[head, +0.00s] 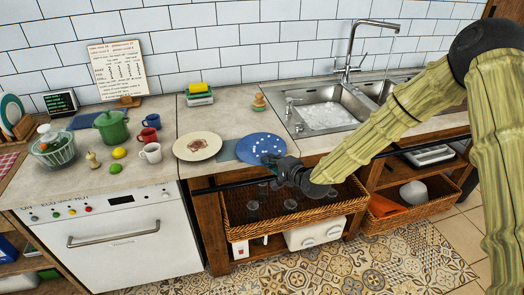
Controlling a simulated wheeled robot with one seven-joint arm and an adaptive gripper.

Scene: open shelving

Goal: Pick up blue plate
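The blue plate (255,146) with white spots lies on the countertop, left of the sink and partly over a grey-blue cloth (226,151). My gripper (272,172) is at the plate's front right edge, by the counter's front edge. The gripper and wrist cover a little of the plate's near right rim. Its fingers are small and dark here, so I cannot tell whether they are open or touch the rim.
A cream plate (197,146) lies just left of the blue plate. The sink (325,110) is to the right. Mugs, fruit and a green pot (112,127) stand further left. A wicker basket (290,210) with glasses sits below the counter.

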